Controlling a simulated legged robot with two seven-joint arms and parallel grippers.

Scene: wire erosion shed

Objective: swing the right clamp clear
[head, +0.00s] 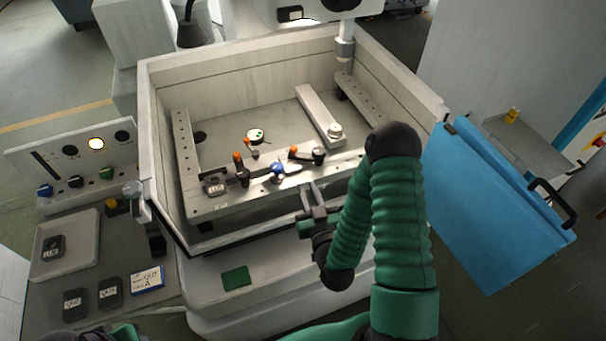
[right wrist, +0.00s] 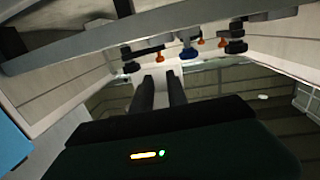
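The right clamp (head: 318,154) is a dark clamp with an orange tip, on the front rail (head: 225,207) inside the machine's tank. Its orange tip points left in the head view. A left clamp (head: 242,175), also orange-tipped, and a blue knob (head: 277,171) sit left of it on the same rail. In the right wrist view the clamps and the blue knob (right wrist: 188,53) hang from the top, beyond the fingers. My right gripper (head: 311,196) is open and empty, in front of the rail and apart from the right clamp. My left gripper's fingers are not visible.
Pale tank walls (head: 240,75) surround the rails. A blue door panel (head: 490,205) stands at the right. A control panel (head: 75,165) and a tray (head: 72,262) with a dark block are at the left. A green pad (head: 236,278) lies on the front ledge.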

